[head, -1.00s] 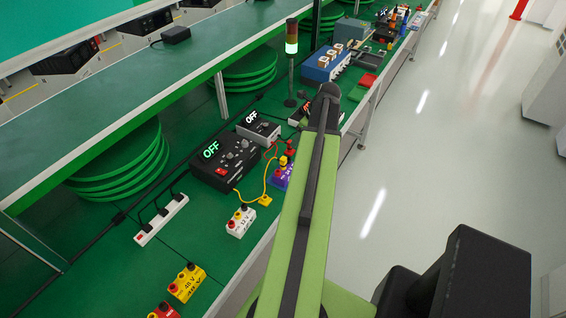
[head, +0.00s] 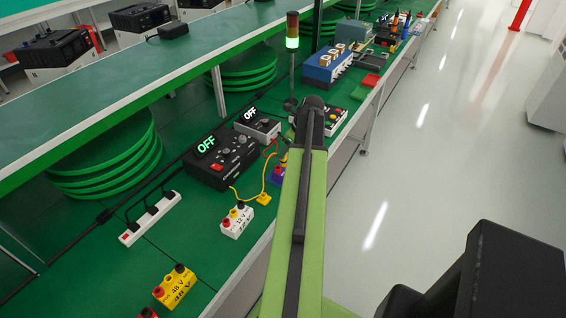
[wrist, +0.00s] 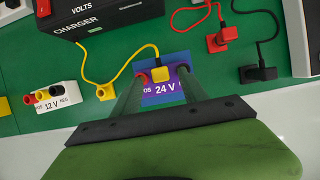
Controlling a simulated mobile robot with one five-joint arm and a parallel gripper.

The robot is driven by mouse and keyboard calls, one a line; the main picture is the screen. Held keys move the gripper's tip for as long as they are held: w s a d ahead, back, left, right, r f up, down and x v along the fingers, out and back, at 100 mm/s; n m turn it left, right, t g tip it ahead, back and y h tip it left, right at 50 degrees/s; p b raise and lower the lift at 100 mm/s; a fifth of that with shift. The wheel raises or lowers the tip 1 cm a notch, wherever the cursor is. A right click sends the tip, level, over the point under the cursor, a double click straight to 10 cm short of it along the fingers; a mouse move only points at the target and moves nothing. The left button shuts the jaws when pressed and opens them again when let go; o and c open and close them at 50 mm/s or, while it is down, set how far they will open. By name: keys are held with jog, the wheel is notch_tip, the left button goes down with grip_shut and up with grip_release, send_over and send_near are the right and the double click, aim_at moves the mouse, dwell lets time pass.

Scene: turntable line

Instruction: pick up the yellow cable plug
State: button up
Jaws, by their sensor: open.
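The yellow cable plug (wrist: 157,73) sits at the middle post of the purple 24 V block (wrist: 177,92) in the wrist view. Its yellow cable (wrist: 119,68) runs left to the black charger (wrist: 100,16). My gripper (wrist: 162,74) is open, with one finger on each side of the plug and nothing held. I cannot tell whether the fingers touch the block. In the head view, my arm hides part of the purple block (head: 277,176) and the plug. A separate yellow block (wrist: 105,92) lies on the green bench, touching or close to the cable.
A white 12 V block (wrist: 55,97) stands to the left. A red plug or holder (wrist: 217,42) and a black one (wrist: 258,73) lie to the right with their cables. In the head view, a yellow 48 V block (head: 176,288) and a white power strip (head: 150,218) stand on the bench.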

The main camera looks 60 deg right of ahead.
jog(key=b+x, duration=0.3)
jog(key=x, duration=0.1)
jog(key=shift+w+f, duration=0.1)
jog(key=shift+f, duration=0.05)
grip_shut()
jog(key=shift+r+p, duration=0.3)
jog(key=shift+p, duration=0.05)
notch_tip(320, 180, up, 4)
jog(key=p, duration=0.4)
jog(key=shift+r, duration=0.2)
jog(key=s+d+r+p, duration=0.3)
jog(key=s+r+p, duration=0.3)
jog(key=s, duration=0.5)
jog(key=shift+s+r+p, duration=0.2)
jog(key=shift+p, duration=0.2)
